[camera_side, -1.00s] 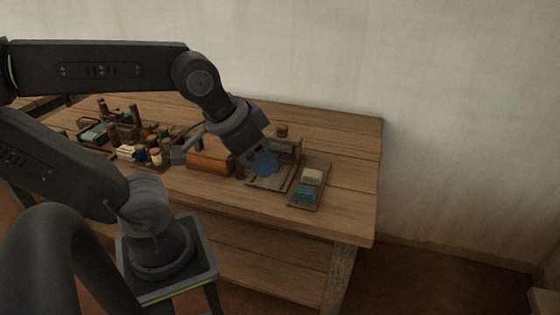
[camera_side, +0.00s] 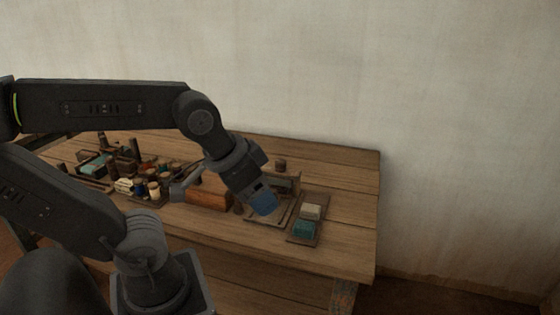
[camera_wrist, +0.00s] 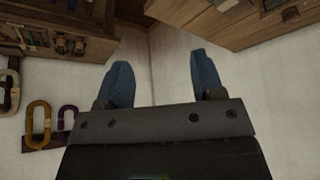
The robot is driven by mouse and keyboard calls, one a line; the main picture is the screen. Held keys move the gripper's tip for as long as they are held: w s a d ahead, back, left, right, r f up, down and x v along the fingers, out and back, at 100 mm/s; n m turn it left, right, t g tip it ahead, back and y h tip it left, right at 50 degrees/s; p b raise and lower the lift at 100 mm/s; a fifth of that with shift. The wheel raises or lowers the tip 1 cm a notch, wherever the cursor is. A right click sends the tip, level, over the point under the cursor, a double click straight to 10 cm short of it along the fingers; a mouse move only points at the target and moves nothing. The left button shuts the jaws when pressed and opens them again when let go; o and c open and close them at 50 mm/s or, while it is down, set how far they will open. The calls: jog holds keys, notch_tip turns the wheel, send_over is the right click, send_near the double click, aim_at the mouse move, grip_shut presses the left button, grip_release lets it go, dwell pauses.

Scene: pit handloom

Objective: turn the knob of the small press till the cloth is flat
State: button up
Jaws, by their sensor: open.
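In the side view, the small press (camera_side: 288,184) appears to be the low wooden frame on the right half of the table. A dark round knob (camera_side: 281,166) stands at its top. My gripper (camera_side: 264,203) has blue fingertips and is in front of the press, over its flat base, hiding part of it. I cannot tell whether it touches the base. No cloth can be made out inside the press. In the wrist view my gripper (camera_wrist: 161,60) is open, with nothing between the fingers; the knob cannot be identified there.
A tray (camera_side: 318,228) right of the press holds a beige piece (camera_side: 310,211) and a teal piece (camera_side: 304,229). A reddish-brown wooden box (camera_side: 208,195) and several spools (camera_side: 154,189) stand to the left. The table's right end is bare. A plain wall rises behind.

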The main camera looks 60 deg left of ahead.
jog(key=w+a+r+n+g, duration=0.2)
jog(key=w+a+r+n, duration=0.3)
jog(key=w, duration=0.4)
jog(key=n+g, duration=0.4)
jog(key=n, duration=1.1)
send_over(280, 160)
notch_tip(280, 160, down, 8)
notch_tip(280, 160, down, 14)
jog(key=shift+d+r, duration=0.15)
jog(key=shift+r, duration=0.05)
jog(key=c, duration=0.9)
